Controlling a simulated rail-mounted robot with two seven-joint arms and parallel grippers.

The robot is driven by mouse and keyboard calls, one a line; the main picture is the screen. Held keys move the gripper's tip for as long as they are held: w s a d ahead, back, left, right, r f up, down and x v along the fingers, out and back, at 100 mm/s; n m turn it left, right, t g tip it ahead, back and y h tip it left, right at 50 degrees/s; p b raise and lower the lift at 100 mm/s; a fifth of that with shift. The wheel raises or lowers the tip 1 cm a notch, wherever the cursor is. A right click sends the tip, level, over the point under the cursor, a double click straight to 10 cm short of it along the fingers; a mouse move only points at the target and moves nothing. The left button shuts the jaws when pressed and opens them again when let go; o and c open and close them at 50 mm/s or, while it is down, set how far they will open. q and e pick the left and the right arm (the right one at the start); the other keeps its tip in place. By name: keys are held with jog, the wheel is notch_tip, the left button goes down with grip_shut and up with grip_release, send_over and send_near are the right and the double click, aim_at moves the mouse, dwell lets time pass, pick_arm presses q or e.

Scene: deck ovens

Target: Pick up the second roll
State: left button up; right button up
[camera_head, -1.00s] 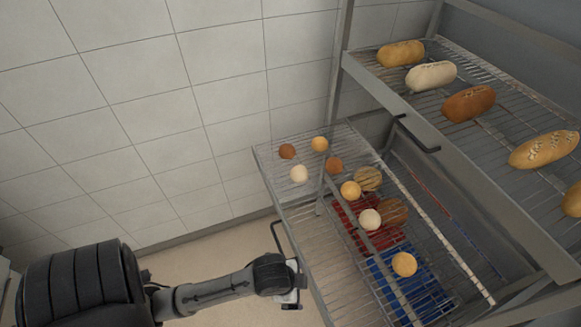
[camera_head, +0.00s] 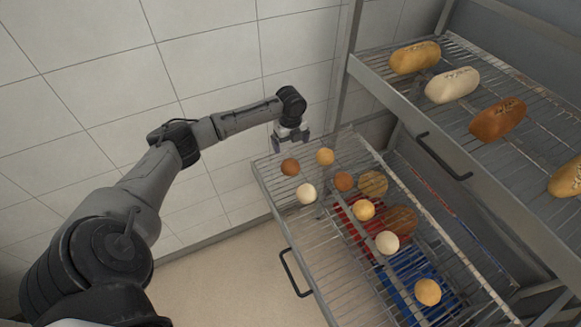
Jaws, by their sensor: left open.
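Several small round rolls lie on a pulled-out wire shelf (camera_head: 300,238). A brown roll (camera_head: 290,167) and a golden roll (camera_head: 325,156) lie at its far end. A white roll (camera_head: 306,194) and another brown roll (camera_head: 343,180) lie just nearer. A golden roll (camera_head: 363,210), a pale roll (camera_head: 387,242) and a golden roll (camera_head: 428,292) follow toward the front. My left gripper (camera_head: 290,148) is open and empty, pointing down above the far end, close to the far brown roll. My right gripper is not in view.
An upper wire shelf (camera_head: 455,130) with larger loaves stands at the right. Below the rolls are a red crate (camera_head: 350,228) and a blue crate (camera_head: 408,272), with loaves showing through the wires. Black handles (camera_head: 292,272) stick out from the shelves. A tiled wall is behind.

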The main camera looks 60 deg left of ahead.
aim_at(290, 162)
pick_arm(q)
notch_tip(290, 162, down, 6)
jog(key=shift+f, duration=0.2)
jog(key=shift+s+d+f+b, duration=0.15)
jog(key=shift+f+b, duration=0.05)
jog(key=shift+f, duration=1.15)
jog(key=shift+s+d+f+b, duration=0.1)
jog(key=shift+d+f+b, duration=0.1)
jog(key=shift+f, duration=1.15)
jog(key=c, duration=1)
jog(key=shift+r, duration=0.15)
